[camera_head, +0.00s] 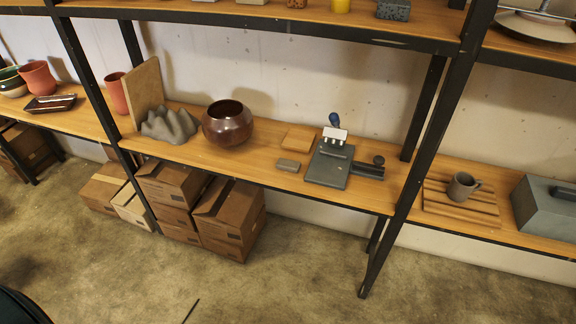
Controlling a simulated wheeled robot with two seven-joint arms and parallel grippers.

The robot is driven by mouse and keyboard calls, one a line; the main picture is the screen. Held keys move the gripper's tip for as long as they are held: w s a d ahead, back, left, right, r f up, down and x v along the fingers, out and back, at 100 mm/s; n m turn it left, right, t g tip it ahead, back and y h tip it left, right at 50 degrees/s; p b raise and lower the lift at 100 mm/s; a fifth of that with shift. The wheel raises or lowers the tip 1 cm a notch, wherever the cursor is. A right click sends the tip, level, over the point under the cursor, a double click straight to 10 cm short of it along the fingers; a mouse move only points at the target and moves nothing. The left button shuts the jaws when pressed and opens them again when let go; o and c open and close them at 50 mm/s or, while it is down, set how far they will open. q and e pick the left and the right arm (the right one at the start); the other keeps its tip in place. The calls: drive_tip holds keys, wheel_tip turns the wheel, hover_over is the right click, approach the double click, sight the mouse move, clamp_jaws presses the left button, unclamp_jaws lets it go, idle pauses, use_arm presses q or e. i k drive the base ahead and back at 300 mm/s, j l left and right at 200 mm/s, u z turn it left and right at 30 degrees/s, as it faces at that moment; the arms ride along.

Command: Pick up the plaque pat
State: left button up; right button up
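No thing is labelled as the plaque pat. A flat tan square slab (299,138) lies on the middle wooden shelf, and a small grey-brown block (288,165) lies just in front of it. I cannot tell for sure which of these, if either, is the plaque pat. To their right sits a dark grey flat device (328,168) with a white piece, a blue knob and a dark arm reaching right. Neither of my grippers is in view.
A brown round pot (227,124), a grey lumpy form (170,125) and an upright board (144,90) stand left on the shelf (240,165). Black posts (425,140) bound it. Cardboard boxes (228,218) stand below. Floor in front is clear.

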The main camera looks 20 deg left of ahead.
sight(282, 163)
drive_tip(key=i+z, duration=0.1)
drive_tip(key=i, duration=0.25)
drive_tip(key=i+j+z, duration=0.25)
drive_tip(key=i+j, duration=0.25)
drive_tip(key=j+z, duration=0.15)
drive_tip(key=j, duration=0.4)
drive_tip(key=k+j+z, duration=0.1)
drive_tip(key=j, duration=0.45)
